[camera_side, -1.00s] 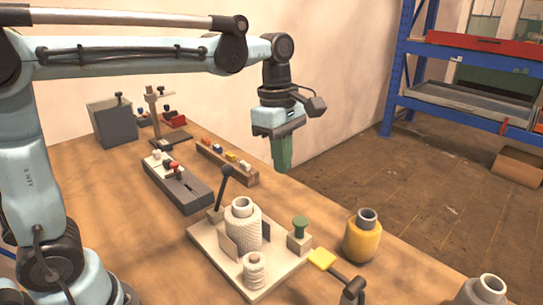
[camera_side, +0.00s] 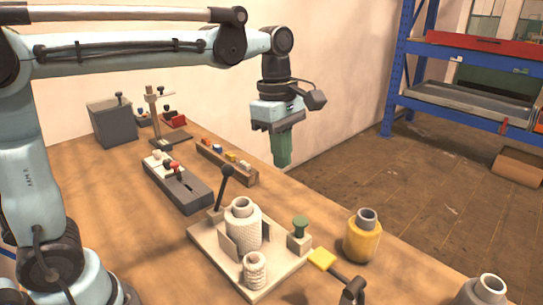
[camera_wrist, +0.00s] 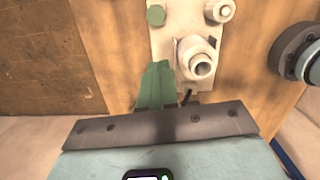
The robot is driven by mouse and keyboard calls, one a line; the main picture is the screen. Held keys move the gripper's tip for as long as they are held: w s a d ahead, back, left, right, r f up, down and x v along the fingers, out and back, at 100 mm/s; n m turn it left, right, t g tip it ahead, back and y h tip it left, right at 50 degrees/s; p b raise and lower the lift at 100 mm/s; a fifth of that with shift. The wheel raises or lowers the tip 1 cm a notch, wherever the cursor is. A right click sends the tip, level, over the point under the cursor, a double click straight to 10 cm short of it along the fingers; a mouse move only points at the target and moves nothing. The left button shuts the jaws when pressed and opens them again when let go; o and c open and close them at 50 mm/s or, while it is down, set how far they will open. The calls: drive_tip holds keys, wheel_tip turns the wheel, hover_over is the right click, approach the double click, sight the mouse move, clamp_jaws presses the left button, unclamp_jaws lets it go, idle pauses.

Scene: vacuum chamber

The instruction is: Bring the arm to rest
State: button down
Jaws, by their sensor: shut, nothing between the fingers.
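My gripper (camera_side: 282,163) hangs from the arm, fingers pointing down, in the air near the back edge of the wooden table. Its green fingers are together with nothing between them. In the wrist view the shut fingers (camera_wrist: 157,75) show at the middle, with the cream fixture plate beyond them. The gripper is apart from everything on the table.
A cream plate (camera_side: 208,247) holds a white ribbed vessel (camera_side: 243,228), a smaller ribbed piece (camera_side: 255,272), a black lever (camera_side: 223,188) and a green knob (camera_side: 300,223). A yellow bottle (camera_side: 362,240) stands to its right. A grey block (camera_side: 180,188) and a wooden rack (camera_side: 228,163) lie left.

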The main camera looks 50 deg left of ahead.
drive_tip(key=d+f, duration=0.1)
drive_tip(key=f, duration=0.1)
drive_tip(key=d+f, duration=0.1)
drive_tip(key=f, duration=0.2)
drive_tip(key=d+f, duration=0.2)
drive_tip(key=shift+w+f, duration=0.15)
drive_tip(key=shift+w, duration=0.1)
drive_tip(key=shift+a+r, duration=0.15)
drive_tip(key=shift+r, duration=1.55)
drive_tip(key=shift+f, duration=0.1)
